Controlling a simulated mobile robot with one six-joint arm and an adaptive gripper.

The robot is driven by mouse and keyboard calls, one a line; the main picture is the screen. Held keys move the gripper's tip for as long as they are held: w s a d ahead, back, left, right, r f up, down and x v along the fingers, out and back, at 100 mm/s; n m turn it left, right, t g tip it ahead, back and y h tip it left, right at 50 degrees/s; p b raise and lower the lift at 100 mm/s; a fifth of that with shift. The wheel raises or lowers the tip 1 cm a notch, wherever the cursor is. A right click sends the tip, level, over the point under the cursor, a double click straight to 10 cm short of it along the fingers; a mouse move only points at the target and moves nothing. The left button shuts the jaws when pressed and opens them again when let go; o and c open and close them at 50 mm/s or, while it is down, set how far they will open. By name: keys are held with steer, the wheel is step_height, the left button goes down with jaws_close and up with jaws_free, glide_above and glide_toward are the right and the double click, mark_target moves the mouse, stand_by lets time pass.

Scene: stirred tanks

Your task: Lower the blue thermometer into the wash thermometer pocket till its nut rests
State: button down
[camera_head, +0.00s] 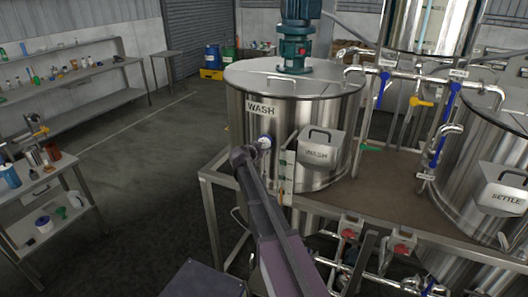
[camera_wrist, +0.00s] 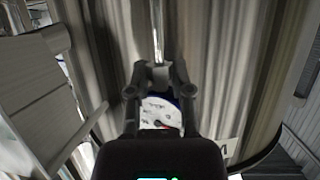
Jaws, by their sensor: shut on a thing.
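The wash tank (camera_head: 303,95) is a shiny steel drum with a WASH label and a flat lid. The blue thermometer (camera_head: 264,141) shows as a small round dial with a blue rim against the tank's front left. In the wrist view its white dial (camera_wrist: 160,113) sits between my gripper's fingers, and its thin bright stem (camera_wrist: 158,32) runs beyond the fingertips. My gripper (camera_wrist: 160,72) is shut on the thermometer just below the dial, in front of the tank wall. I cannot make out the wash thermometer pocket or the stem's tip.
A steel hopper (camera_head: 319,150) hangs on the tank's front, right of the dial. A sight gauge strip (camera_head: 287,170) stands close by. Valved pipes (camera_head: 405,80) lead to the settle tank (camera_head: 490,165). A bench (camera_head: 40,185) stands at left, with open floor between.

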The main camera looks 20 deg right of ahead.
mark_target(264, 171)
steer(key=shift+f+b, duration=4.4)
steer(key=shift+f, duration=0.15)
steer(key=shift+f, duration=0.1)
steer(key=shift+c, duration=2.2)
jaws_free()
steer(key=shift+s, duration=0.1)
